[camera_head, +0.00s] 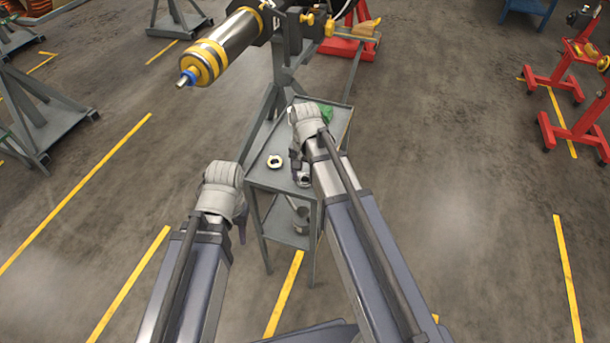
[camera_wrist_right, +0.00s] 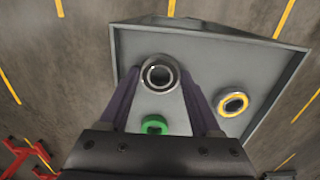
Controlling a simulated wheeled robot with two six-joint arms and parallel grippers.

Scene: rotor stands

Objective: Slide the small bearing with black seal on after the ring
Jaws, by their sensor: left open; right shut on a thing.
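The small bearing (camera_wrist_right: 160,74), a steel ring with a dark band inside, sits between the fingers of my right gripper (camera_wrist_right: 160,85). In the head view the bearing (camera_head: 303,180) shows at the gripper's lower end, over the cart's top tray; I cannot tell whether it touches the tray. My left gripper (camera_head: 241,230) is open, left of the cart, its fingers partly hidden by its wrist. A blue ring (camera_head: 188,77) sits around the shaft near the bare steel tip.
The grey cart's tray (camera_head: 262,178) also holds a yellow-faced ring (camera_wrist_right: 233,104) and a green ring (camera_wrist_right: 154,125). A metal pot (camera_head: 301,216) stands on the lower shelf. The rotor's grey stand (camera_head: 287,75) is behind the cart. Red stands (camera_head: 575,110) are far right. Floor is clear left of the cart.

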